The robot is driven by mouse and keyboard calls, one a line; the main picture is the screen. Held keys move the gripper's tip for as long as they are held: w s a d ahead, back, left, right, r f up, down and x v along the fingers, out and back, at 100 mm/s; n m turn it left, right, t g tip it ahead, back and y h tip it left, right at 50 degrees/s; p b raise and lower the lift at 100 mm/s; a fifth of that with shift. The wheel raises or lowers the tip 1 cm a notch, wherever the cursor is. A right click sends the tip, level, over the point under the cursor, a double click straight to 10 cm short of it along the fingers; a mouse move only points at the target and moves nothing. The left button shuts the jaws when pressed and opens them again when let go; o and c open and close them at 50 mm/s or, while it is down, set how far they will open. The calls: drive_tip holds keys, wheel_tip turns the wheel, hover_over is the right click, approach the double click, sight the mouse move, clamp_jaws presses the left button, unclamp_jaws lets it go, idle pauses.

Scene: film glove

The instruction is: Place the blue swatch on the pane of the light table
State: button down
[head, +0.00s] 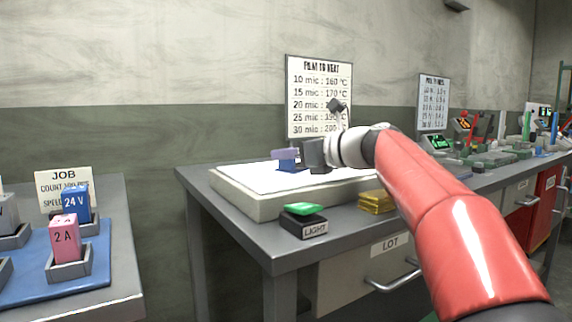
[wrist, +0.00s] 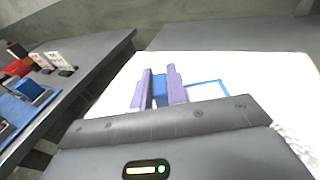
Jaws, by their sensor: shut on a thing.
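The light table (head: 250,207) is a pale slab with a bright white pane (head: 243,180) on the grey bench. My gripper (head: 286,153) is over the pane, its purple fingers shut on the blue swatch (head: 288,166). In the wrist view the swatch (wrist: 159,88) shows as a blue strip between the two fingers, partly hidden by them. The swatch's lower edge is at or just above the pane; I cannot tell whether it touches. A blue-outlined rectangle (wrist: 207,84) lies on the pane right of the fingers in the wrist view.
A black box with a green top (head: 303,209), marked LIGHT, sits at the bench's front edge. A gold stack (head: 376,202) is right of it. A separate left table holds a blue tray (head: 92,275) with blocks. A heat chart (head: 318,75) stands behind.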

drive_tip(key=c, duration=1.4)
unclamp_jaws()
drive_tip(key=shift+f, duration=0.1)
drive_tip(key=shift+d+r, duration=0.15)
drive_tip(key=shift+r, duration=0.1)
drive_tip(key=v, duration=1.2)
drive_tip(key=shift+s+f, duration=0.1)
